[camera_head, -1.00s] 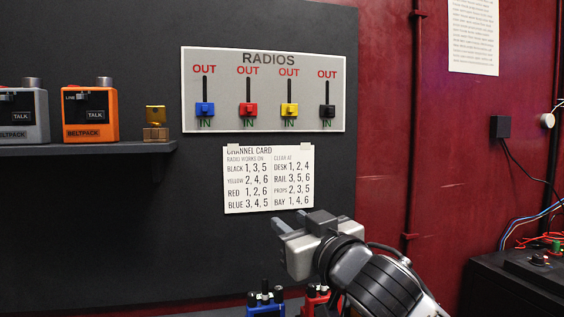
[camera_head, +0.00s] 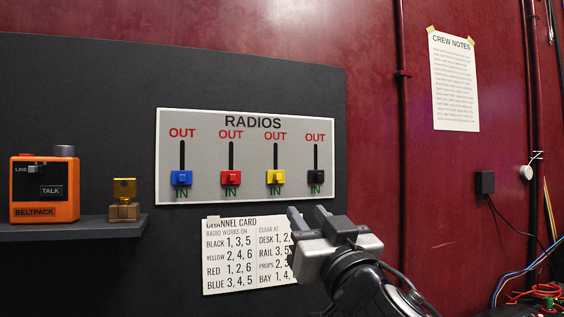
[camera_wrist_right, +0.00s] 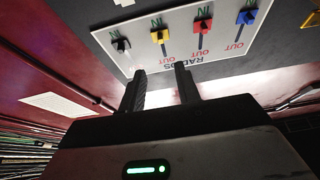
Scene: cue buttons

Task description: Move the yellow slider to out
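The yellow slider (camera_head: 275,177) sits at the bottom of its slot, by the IN label, on the grey RADIOS panel (camera_head: 207,197). OUT is printed at the top of its slot. It also shows in the right wrist view (camera_wrist_right: 158,36). Blue (camera_head: 181,178), red (camera_head: 231,177) and black (camera_head: 316,176) sliders are at IN too. My right gripper (camera_head: 308,215) is below the panel, in front of the channel card, apart from the sliders. In the right wrist view its two fingers (camera_wrist_right: 160,86) are spread with nothing between them. My left gripper is not in view.
The channel card (camera_head: 228,255) hangs below the panel, partly hidden by my right gripper. An orange beltpack (camera_head: 44,190) and a small brass-coloured item (camera_head: 124,199) stand on a shelf (camera_head: 70,231) at left. Crew notes (camera_head: 455,85) hang on the red wall.

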